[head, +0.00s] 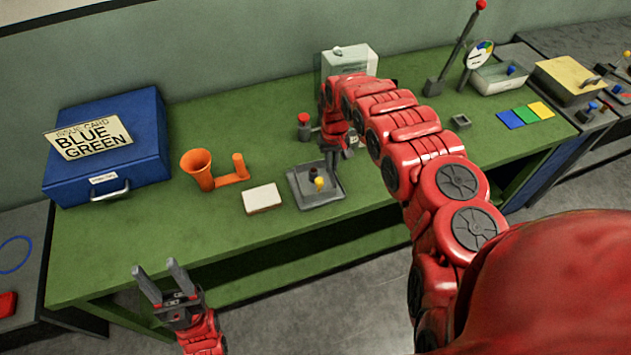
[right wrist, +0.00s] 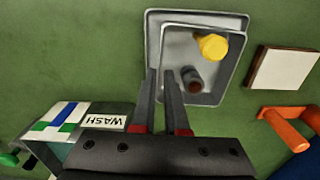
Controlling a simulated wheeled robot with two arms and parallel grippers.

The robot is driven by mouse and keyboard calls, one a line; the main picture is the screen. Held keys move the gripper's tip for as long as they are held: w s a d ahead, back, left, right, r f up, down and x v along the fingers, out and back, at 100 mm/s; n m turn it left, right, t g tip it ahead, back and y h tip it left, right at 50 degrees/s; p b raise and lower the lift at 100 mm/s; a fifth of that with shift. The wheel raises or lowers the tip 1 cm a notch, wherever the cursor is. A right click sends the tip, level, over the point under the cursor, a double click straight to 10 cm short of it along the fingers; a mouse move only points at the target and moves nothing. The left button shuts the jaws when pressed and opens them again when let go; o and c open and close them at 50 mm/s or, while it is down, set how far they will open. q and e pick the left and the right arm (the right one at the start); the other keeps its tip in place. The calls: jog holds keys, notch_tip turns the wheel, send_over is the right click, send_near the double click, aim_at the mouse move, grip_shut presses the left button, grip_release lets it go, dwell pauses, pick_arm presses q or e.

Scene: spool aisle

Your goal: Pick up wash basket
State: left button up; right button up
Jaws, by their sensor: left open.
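A grey basket (right wrist: 228,100) sits in or on a slightly larger grey tray (right wrist: 154,22); in the head view the basket and tray (head: 301,194) stand on the green bench. The basket holds a yellow piece (right wrist: 211,45) and a dark piece (right wrist: 191,78). My right gripper (right wrist: 161,78) is over the basket's left side in the wrist view, fingers apart with the rim seeming to run between them. Contact cannot be told. In the head view my right gripper (head: 335,165) is partly hidden by its own arm. My left gripper (head: 158,272) is open and empty before the bench's front edge.
A box labelled WASH (right wrist: 100,121) stands beside the basket. A white block (head: 262,198), an orange funnel holder (head: 200,170) and a blue case (head: 105,145) are to the left. Colour cards (head: 525,114) lie at the right. Bench (head: 225,95) is clear behind the funnel.

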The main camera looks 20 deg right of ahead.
aim_at(332, 174)
notch_tip(332, 174, down, 2)
jog(key=shift+f+p, duration=0.1)
jog(key=shift+p, duration=0.55)
jog(key=shift+d+f, duration=0.1)
jog(key=shift+f, duration=1.15)
grip_shut()
jog(key=shift+r+b, duration=0.15)
jog(key=shift+b, duration=0.15)
